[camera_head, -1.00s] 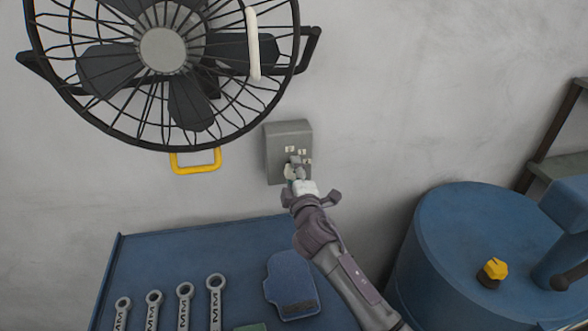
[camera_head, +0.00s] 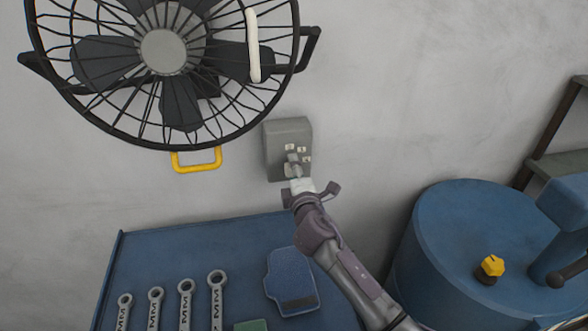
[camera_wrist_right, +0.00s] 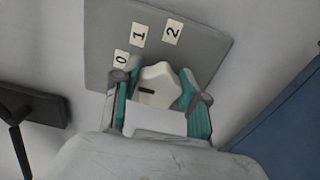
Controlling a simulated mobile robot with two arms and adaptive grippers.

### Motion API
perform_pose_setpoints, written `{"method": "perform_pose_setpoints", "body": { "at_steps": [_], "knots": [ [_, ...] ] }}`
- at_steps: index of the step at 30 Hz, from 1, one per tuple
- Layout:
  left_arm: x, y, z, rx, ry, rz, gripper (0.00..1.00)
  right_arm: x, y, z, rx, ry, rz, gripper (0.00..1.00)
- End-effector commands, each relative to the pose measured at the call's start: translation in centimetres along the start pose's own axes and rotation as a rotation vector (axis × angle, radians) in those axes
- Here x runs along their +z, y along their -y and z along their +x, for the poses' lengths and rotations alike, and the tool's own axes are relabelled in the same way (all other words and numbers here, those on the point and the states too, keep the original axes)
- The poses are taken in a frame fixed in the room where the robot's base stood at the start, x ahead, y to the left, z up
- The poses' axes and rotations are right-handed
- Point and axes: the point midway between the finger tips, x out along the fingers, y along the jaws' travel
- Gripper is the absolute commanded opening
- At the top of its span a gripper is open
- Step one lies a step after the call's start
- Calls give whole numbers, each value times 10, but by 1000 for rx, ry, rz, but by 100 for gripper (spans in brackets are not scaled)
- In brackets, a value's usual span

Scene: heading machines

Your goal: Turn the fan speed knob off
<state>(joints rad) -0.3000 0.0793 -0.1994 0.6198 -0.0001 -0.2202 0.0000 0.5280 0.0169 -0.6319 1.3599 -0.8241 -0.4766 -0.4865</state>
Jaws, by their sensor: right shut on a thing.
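The fan speed knob (camera_wrist_right: 160,78) is pale, with a short dark mark on it. It sits on a grey control box (camera_head: 286,132) on the wall, with labels 0, 1 and 2 readable in the right wrist view. My right gripper (camera_wrist_right: 158,92) is shut on the knob, a teal-padded finger on either side of it. In the head view my right gripper (camera_head: 296,164) reaches the lower part of the box and hides much of the knob. The black caged fan (camera_head: 163,52) is above and left of the box. My left gripper is not in view.
A blue table (camera_head: 190,248) below holds several wrenches (camera_head: 217,290) and a blue glove-like item (camera_head: 290,280). A blue drum-shaped machine (camera_head: 440,240) with a yellow knob (camera_head: 492,266) stands at right. A yellow handle (camera_head: 196,160) is under the fan.

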Motion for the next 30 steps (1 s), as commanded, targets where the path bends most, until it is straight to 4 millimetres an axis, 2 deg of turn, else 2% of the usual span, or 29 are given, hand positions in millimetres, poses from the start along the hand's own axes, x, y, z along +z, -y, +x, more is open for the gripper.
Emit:
{"method": "perform_pose_setpoints", "body": {
  "at_steps": [1,5,6,17,20,30],
  "knots": [
    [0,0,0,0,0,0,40,0,2,0,-2,0,-2,45],
    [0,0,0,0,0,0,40,0,1,0,-2,0,-1,66],
    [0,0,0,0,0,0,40,0,1,0,-2,0,-1,69],
    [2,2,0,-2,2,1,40,0,1,-5,0,-1,0,69],
    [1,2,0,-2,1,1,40,0,2,-17,-1,-1,0,69],
    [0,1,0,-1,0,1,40,0,2,-89,-2,-1,1,69]
  ]
}}
